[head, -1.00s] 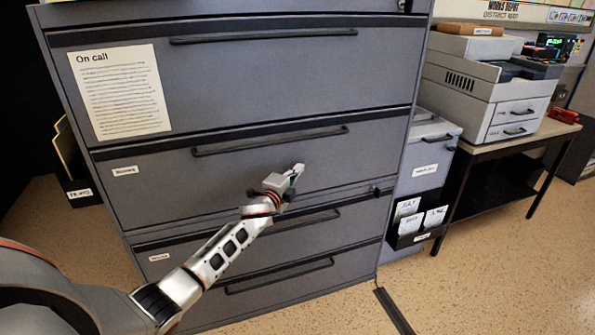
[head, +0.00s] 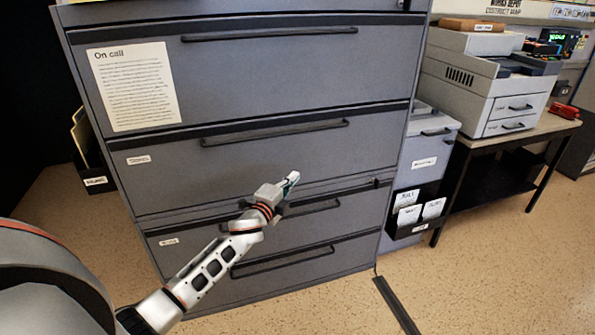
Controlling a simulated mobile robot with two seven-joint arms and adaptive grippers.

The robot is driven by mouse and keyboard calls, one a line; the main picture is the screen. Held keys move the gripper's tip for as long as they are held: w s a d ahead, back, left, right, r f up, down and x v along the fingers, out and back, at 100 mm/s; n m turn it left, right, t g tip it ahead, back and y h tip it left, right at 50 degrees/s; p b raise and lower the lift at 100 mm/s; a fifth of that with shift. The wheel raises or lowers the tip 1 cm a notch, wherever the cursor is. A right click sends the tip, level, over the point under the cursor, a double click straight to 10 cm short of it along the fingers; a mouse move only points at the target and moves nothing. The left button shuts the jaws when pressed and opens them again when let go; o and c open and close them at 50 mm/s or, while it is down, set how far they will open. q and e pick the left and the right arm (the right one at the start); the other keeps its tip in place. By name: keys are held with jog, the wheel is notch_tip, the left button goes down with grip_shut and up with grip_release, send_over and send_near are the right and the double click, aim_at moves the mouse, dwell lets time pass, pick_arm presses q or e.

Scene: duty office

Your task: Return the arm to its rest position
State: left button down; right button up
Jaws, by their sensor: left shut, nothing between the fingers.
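My left arm comes in from the lower left. Its gripper (head: 290,180) is shut and empty, in front of the grey filing cabinet (head: 280,85). In the picture it overlaps the area between the second and third drawers. I cannot tell its exact distance from the cabinet front. The cabinet's drawers all look closed. My right gripper is not in view.
An "On call" sheet (head: 133,85) is on the top drawer. At right stand a smaller grey cabinet (head: 425,150) with a black card holder (head: 412,228) and a table (head: 540,130) bearing a printer (head: 485,80). A dark strip (head: 395,305) lies on the floor. Speckled floor (head: 490,270) is open at lower right.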

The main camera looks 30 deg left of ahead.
pick_arm(q)
jog(key=s+d+f+n+g+h+p, duration=0.1)
jog(key=s+d+f+n+g, duration=0.15)
jog(key=s+d+f, duration=0.55)
jog(key=s+d+f+n+g+h+p, duration=0.1)
jog(key=s+d+f+n, duration=0.25)
jog(key=s+f, duration=0.55)
jog(key=s+d+f+n+g+h+p, duration=0.1)
jog(key=s+d, duration=0.5)
jog(key=s, duration=0.6)
jog(key=s+d+f+n+g+p, duration=0.1)
jog(key=s+d+n, duration=0.4)
jog(key=s, duration=0.6)
jog(key=shift+s+d+f+n+g+h, duration=0.45)
jog(key=shift+f+g, duration=0.25)
jog(key=shift+g, duration=0.25)
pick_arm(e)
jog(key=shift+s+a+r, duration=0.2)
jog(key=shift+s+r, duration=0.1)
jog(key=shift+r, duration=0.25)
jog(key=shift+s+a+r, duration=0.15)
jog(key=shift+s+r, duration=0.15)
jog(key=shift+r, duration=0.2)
pick_arm(q)
jog(key=shift+w, duration=0.1)
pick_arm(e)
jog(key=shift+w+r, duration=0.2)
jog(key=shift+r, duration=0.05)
